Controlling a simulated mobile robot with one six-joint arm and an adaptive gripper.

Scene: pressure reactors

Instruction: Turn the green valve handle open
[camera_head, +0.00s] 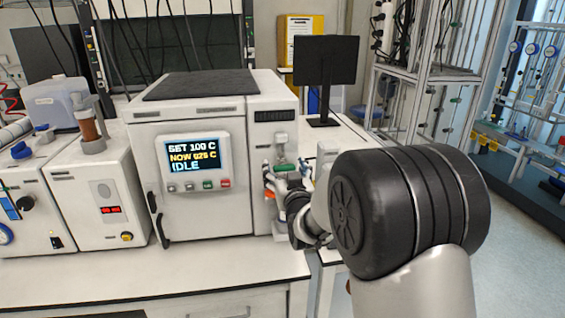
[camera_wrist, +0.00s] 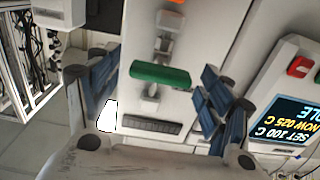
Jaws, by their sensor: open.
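The green valve handle (camera_wrist: 160,74) is a bar on the pale front panel of the reactor unit. It lies crosswise in the wrist view, on a small metal valve body. In the head view the handle (camera_head: 285,168) is small and partly hidden by my gripper. My gripper (camera_wrist: 151,85) is open, with one blue-padded finger on each side of the handle in the wrist view. Gaps show between the handle's ends and the fingers, and I see no contact. The gripper also shows in the head view (camera_head: 287,176), in front of the panel.
The white reactor (camera_head: 200,150) with a lit display (camera_head: 190,155) reading IDLE stands left of the handle. A monitor (camera_head: 326,62) stands behind right. A smaller white unit (camera_head: 100,195) is at left. The bench front (camera_head: 220,265) is clear.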

